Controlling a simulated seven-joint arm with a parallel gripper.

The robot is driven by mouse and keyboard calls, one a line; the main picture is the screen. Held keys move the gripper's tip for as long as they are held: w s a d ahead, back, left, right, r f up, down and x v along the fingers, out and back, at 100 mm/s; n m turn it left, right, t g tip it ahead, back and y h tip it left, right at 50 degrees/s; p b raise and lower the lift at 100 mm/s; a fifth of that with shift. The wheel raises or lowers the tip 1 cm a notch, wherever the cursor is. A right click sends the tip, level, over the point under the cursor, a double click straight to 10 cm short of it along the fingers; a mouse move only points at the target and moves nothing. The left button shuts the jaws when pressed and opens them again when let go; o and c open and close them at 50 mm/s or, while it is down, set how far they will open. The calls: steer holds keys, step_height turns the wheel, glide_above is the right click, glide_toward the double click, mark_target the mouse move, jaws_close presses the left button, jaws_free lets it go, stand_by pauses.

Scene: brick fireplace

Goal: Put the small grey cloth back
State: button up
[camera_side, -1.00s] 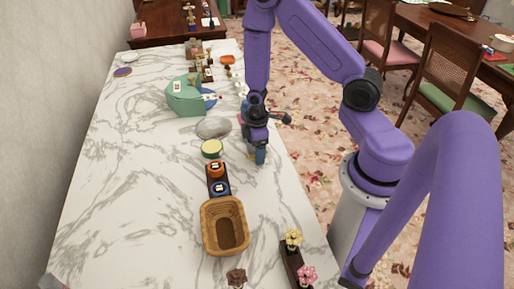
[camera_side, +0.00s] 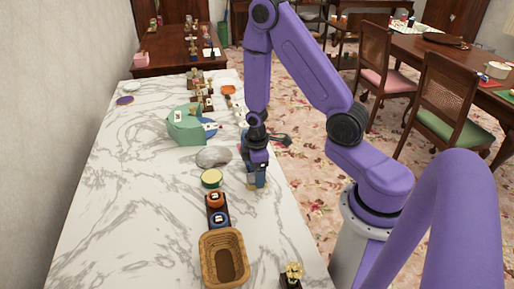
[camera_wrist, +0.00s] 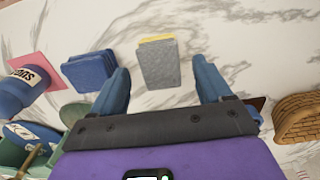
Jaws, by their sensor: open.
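The small grey cloth (camera_wrist: 158,66) lies on the marble counter in the wrist view, a flat folded rectangle with a yellow piece (camera_wrist: 155,38) showing at its far edge. My gripper (camera_wrist: 160,72) is open, with one blue finger on each side of the cloth and clear counter between. The fingers do not appear to touch it. In the side view my gripper (camera_side: 256,184) points down, low over the counter near its right edge. The cloth is mostly hidden there, with a little yellow (camera_side: 251,187) showing at the fingers.
A folded blue cloth (camera_wrist: 89,71) and a blue container (camera_wrist: 22,88) lie left in the wrist view. The counter's left is clear.

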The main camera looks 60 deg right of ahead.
steer(key=s+a+r+n, duration=0.1)
steer(key=a+r, duration=0.2)
steer(key=r, duration=0.4)
steer(key=s+a+r, duration=0.1)
steer(key=a+r, duration=0.2)
steer(key=r, duration=0.3)
steer(key=s+a+r+n, duration=0.1)
steer(key=s+a+r, duration=0.2)
steer(key=s, duration=0.5)
steer(key=s+a+r+n, duration=0.1)
steer(key=s+a+r, duration=0.2)
steer(key=s, duration=0.6)
step_height(320, 180, up, 2)
steer(key=shift+r+n, duration=0.1)
steer(key=shift+n, duration=0.2)
